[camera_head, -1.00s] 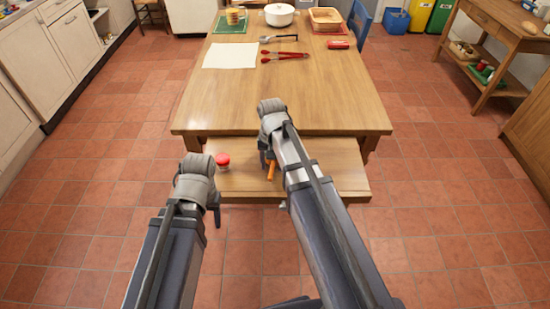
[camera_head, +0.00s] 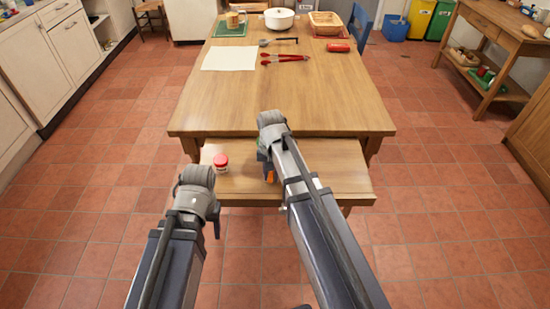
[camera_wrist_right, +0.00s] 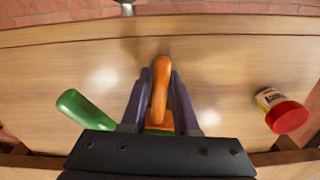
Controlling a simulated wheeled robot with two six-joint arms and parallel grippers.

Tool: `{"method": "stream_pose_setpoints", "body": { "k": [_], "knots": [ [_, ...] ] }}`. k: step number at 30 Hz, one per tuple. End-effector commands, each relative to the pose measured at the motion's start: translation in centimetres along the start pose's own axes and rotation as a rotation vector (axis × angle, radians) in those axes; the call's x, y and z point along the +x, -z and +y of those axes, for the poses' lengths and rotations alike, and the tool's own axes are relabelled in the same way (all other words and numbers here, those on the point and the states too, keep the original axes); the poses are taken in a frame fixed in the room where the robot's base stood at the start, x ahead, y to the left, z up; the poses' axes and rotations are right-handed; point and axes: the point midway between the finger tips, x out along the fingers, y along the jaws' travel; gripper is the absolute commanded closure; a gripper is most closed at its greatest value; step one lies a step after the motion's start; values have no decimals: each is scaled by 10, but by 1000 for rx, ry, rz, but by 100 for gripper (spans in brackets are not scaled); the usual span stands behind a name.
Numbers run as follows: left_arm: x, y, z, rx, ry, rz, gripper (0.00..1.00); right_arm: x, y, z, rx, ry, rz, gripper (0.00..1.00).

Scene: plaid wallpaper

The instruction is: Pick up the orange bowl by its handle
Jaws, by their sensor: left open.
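An orange handle (camera_wrist_right: 160,90) shows in the right wrist view between the two fingers of my right gripper (camera_wrist_right: 160,85). Whether the fingers touch it I cannot tell. The body of the orange bowl is mostly hidden behind the gripper base. In the head view a little orange (camera_head: 270,177) shows beside my right gripper, over the low wooden surface. My left gripper (camera_head: 214,220) is open and empty, left of and nearer than the low surface's front edge.
A red-lidded jar (camera_head: 221,162) stands on the low wooden surface (camera_head: 320,185); a green object (camera_wrist_right: 85,110) lies near the handle. The big table (camera_head: 290,100) behind holds red tongs (camera_head: 285,59), white paper (camera_head: 229,57), a white pot (camera_head: 279,20) and a basket (camera_head: 326,23).

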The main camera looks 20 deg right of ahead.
Motion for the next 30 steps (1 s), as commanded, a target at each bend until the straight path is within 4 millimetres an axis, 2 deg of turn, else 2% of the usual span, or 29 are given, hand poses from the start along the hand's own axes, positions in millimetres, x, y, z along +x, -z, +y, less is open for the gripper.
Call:
{"method": "stream_pose_setpoints", "body": {
  "k": [1, 7, 30],
  "knots": [
    [0, 0, 0, 0, 0, 0, 43, 0, 0, 0, 0, 0, 0, 79],
    [0, 0, 0, 0, 0, 0, 43, 0, 0, 0, 0, 0, 0, 100],
    [0, 0, 0, 0, 0, 0, 43, 0, 0, 0, 0, 0, 0, 100]
  ]
}}
